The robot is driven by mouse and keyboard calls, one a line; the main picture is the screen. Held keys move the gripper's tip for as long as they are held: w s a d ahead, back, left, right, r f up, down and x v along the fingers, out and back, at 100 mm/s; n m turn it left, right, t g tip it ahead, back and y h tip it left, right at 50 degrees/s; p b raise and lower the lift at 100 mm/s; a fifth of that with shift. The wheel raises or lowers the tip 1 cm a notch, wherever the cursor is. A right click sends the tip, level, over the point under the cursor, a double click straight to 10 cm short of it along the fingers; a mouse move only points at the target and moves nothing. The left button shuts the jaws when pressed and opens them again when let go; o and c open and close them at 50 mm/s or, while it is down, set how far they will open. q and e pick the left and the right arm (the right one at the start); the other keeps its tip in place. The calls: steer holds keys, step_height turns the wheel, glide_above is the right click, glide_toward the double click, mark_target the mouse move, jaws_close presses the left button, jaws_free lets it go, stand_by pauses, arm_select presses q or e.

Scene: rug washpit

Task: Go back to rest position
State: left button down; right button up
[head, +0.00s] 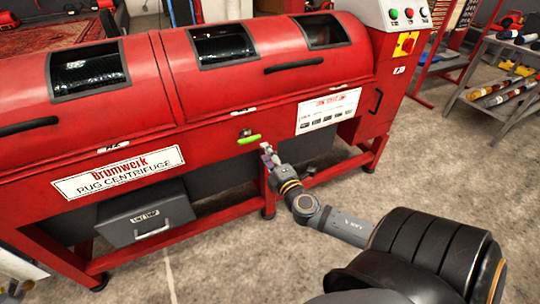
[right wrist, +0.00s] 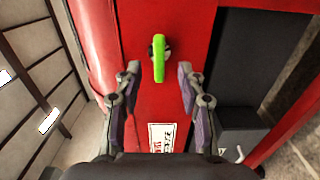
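My right gripper (head: 268,150) is in front of the red rug centrifuge (head: 225,85), just below and right of a small green lever (head: 249,139) on its front. In the right wrist view the two fingers of my right gripper (right wrist: 157,90) stand apart with nothing between them. The green lever (right wrist: 159,58) shows beyond the fingertips, apart from them. My right arm reaches in from the lower right of the head view. My left gripper does not show in the head view.
The machine has a grey drawer (head: 147,217) under it and a control box (head: 405,20) with buttons at its right end. A metal rack (head: 500,90) with rolls stands at the far right. The concrete floor (head: 240,260) in front is mostly clear.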

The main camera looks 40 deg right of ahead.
steer(key=v, duration=0.2)
steer(key=shift+s+a, duration=0.1)
steer(key=shift+s, duration=0.15)
